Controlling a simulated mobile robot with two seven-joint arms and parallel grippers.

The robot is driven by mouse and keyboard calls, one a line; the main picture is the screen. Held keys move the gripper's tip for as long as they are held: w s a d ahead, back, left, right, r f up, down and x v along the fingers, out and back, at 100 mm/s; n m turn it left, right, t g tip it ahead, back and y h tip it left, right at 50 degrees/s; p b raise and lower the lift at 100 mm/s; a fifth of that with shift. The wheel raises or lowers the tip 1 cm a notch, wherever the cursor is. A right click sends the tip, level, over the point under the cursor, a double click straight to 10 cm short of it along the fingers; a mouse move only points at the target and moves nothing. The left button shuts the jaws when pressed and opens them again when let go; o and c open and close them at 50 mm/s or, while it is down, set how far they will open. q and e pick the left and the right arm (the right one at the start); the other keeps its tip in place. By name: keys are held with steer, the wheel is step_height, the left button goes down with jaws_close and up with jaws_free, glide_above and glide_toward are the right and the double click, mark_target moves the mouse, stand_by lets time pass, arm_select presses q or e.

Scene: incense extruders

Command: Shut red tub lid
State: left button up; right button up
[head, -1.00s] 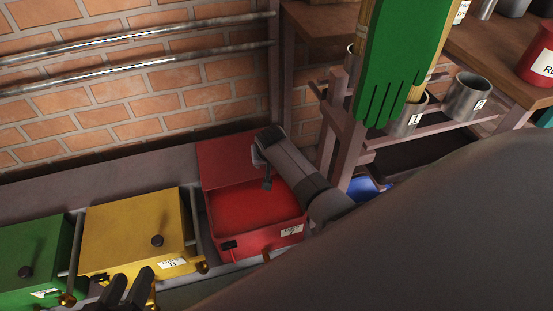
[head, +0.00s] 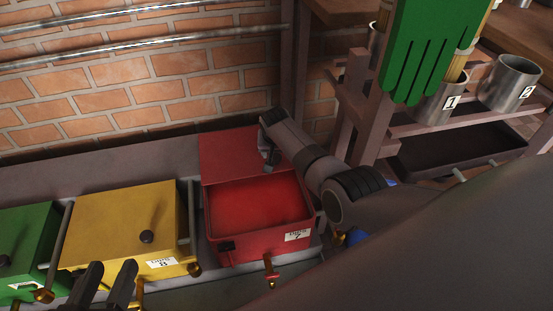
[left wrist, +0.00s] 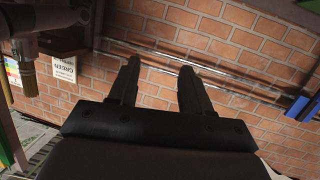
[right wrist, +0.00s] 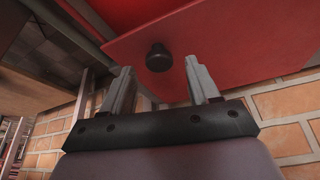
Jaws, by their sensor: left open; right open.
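The red tub (head: 262,240) stands open on the ledge, its red inside showing. Its red lid (head: 228,156) is tilted up at the back, against the wall side. My right gripper (head: 270,160) is at the right edge of the raised lid. In the right wrist view the lid (right wrist: 225,40) with its dark round knob (right wrist: 158,57) lies just beyond my open right fingers (right wrist: 165,85), which hold nothing; whether they touch it I cannot tell. My left gripper (head: 108,285) is open and empty in front of the yellow tub; it also shows in the left wrist view (left wrist: 157,85).
A yellow tub (head: 120,230) and a green tub (head: 25,240), both lidded, stand left of the red one. A wooden rack (head: 360,130) with metal cups and a green glove (head: 432,50) is at right. Metal pipes (head: 150,42) run along the brick wall.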

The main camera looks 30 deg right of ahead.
arm_select(q)
steer(key=shift+s+a+r+b, duration=0.1)
steer(key=shift+s+a+b, duration=0.05)
steer(key=shift+a+b, duration=0.2)
arm_select(e)
steer(key=shift+w+d+f, duration=0.15)
steer(key=shift+w+f, duration=0.05)
steer(key=shift+f, duration=0.35)
